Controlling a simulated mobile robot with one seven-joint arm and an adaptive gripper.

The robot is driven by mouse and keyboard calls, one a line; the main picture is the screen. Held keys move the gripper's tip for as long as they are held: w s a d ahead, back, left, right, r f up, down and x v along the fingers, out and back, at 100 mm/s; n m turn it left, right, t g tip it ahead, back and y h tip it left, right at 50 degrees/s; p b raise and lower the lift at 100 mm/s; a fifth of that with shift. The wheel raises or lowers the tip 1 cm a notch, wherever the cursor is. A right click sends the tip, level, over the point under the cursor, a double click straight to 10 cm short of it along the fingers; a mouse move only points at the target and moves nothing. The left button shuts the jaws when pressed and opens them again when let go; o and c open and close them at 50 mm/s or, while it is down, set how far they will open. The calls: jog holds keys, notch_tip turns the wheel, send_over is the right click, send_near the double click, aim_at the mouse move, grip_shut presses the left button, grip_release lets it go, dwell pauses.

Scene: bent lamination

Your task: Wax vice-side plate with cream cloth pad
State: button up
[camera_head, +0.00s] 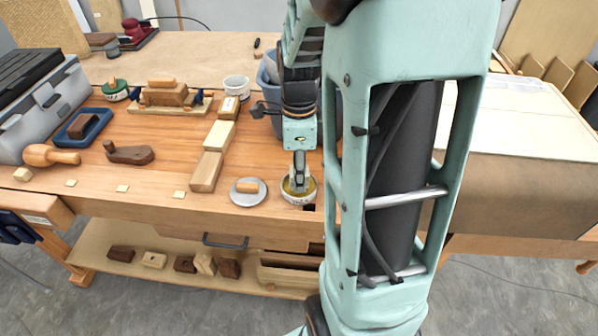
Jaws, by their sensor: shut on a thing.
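My gripper (298,181) points down at the bench's front edge, right of centre, shut on a round pad (299,196). The pad has a pale cream side and a yellowish top; I take it to be the cream cloth pad. It is at about bench-top height; I cannot tell if it touches the wood. A grey disc with a wooden grip (248,193) lies just left of it. Several small pale squares lie along the front edge, one at the left (71,183). I cannot tell which thing is the vice-side plate.
A long two-tone wooden block (206,172), a white cup (237,86) and a blue bucket (268,92) stand nearby. A dark wooden tool (129,153), a mallet (50,155) and a grey toolbox (40,105) are further left. My arm hides the bench's right part.

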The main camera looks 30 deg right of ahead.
jog(key=shift+r+p, duration=2.4)
jog(key=shift+r, duration=0.8)
jog(key=n, duration=0.1)
jog(key=w+a+n, duration=0.1)
jog(key=shift+n+p, duration=0.3)
jog(key=shift+p, duration=0.1)
jog(key=w+a+n+p, duration=0.2)
jog(key=a+n, duration=0.3)
jog(key=n, duration=0.5)
jog(key=w+a+f+n+p, duration=0.1)
jog(key=w+a+n, duration=0.3)
jog(key=n, duration=0.6)
jog(key=shift+a+f+n+p, duration=0.3)
jog(key=shift+a+p, duration=0.2)
jog(key=shift+p, duration=0.25)
jog(key=shift+s, duration=0.1)
